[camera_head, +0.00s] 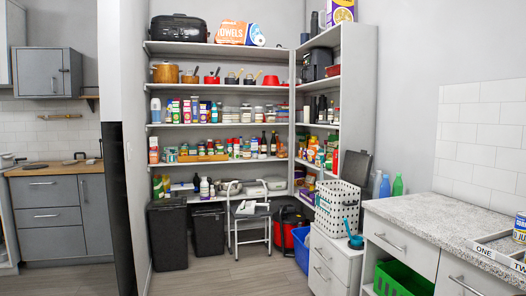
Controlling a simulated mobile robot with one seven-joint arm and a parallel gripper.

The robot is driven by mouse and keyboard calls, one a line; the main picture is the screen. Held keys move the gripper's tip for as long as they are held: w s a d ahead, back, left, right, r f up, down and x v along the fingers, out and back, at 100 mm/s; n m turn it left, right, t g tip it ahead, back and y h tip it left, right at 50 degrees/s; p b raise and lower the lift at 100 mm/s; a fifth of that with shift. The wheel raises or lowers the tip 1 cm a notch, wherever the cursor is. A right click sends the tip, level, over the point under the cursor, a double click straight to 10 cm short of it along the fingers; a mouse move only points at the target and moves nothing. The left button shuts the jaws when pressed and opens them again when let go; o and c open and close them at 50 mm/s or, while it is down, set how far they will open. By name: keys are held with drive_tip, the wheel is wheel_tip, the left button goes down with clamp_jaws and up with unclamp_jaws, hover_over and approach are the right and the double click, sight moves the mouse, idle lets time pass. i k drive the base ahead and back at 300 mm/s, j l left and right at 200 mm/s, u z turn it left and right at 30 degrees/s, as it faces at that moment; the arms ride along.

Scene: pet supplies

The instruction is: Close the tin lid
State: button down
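A can-shaped container with a blue, white and yellow label (520,228) stands at the right edge on the speckled countertop, cut off by the frame. Its top is too small and cropped to show whether a lid is open. A dark grey panel (355,168) stands upright behind a white basket with black dots (338,203); I cannot tell whether it is a lid. My gripper is not in view.
A tray with compartments marked "ONE" and "TW" (485,252) lies at the counter's right. Bottles (397,186) stand at the counter's back end. A green crate (400,282) sits below. Shelves (220,125), bins (168,235) and a step stool (250,222) fill the back; the floor before them is clear.

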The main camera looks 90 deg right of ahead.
sight(357, 167)
drive_tip(key=z, duration=0.45)
drive_tip(key=l+z, duration=0.15)
drive_tip(key=z, duration=0.75)
drive_tip(key=i+l+z, duration=0.1)
drive_tip(key=z, duration=0.3)
drive_tip(key=i+l+z, duration=0.1)
drive_tip(key=l+z, duration=0.15)
drive_tip(key=z, duration=0.15)
drive_tip(key=i+l+z, duration=0.1)
drive_tip(key=z, duration=0.35)
